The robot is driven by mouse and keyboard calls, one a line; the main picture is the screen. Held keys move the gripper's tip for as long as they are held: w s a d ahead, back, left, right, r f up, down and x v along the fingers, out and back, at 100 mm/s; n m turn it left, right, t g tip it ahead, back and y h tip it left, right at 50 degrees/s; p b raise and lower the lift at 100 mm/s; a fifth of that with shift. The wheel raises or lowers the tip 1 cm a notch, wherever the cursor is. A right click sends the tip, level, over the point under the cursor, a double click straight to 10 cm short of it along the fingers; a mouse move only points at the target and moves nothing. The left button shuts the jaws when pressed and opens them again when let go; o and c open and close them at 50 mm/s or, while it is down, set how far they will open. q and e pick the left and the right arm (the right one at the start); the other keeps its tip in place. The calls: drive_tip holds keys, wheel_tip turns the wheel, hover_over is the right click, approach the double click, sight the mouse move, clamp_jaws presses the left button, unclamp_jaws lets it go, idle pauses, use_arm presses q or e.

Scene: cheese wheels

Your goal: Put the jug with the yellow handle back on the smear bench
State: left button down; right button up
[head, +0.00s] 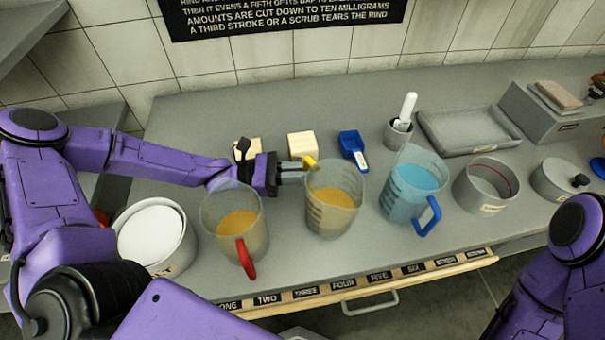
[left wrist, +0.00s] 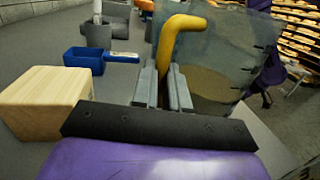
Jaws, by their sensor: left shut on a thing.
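The jug with the yellow handle (head: 333,205) is clear grey with amber liquid in it. It stands upright on or just above the grey bench (head: 300,100); I cannot tell which. Its yellow handle (left wrist: 178,38) points toward my left gripper. My left gripper (head: 290,172) is shut on that handle, and in the left wrist view the two grey fingers (left wrist: 160,88) lie on either side of it. My right gripper is outside the views; only part of my right arm shows at the lower right.
A red-handled jug (head: 222,215) stands close on the left, a blue-handled jug (head: 412,178) on the right. Behind are a wooden block (head: 303,146), a blue scoop (head: 352,146) and a grey tray (head: 468,130). A numbered strip (head: 345,284) runs along the front edge.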

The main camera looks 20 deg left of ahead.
use_arm(q)
drive_tip(key=shift+s, duration=0.3)
drive_tip(key=shift+w+f, duration=0.1)
drive_tip(key=shift+w, duration=0.1)
drive_tip(key=c, duration=1.5)
unclamp_jaws()
drive_tip(key=shift+w+f, duration=0.2)
drive_tip(key=o, duration=0.4)
drive_tip(key=shift+c, duration=0.2)
drive_tip(key=shift+s+r, duration=0.15)
drive_tip(key=shift+s, duration=0.1)
drive_tip(key=p+v, duration=0.1)
drive_tip(key=v, duration=0.2)
drive_tip(key=p+v, duration=0.1)
drive_tip(key=v, duration=0.3)
drive_tip(key=p+v, duration=0.1)
drive_tip(key=v, duration=0.3)
drive_tip(key=shift+r+p, duration=0.25)
drive_tip(key=shift+p, duration=0.05)
drive_tip(key=shift+a+f, duration=0.15)
drive_tip(key=shift+a, duration=0.2)
drive_tip(key=shift+s+a+f, duration=0.1)
drive_tip(key=shift+f, duration=0.05)
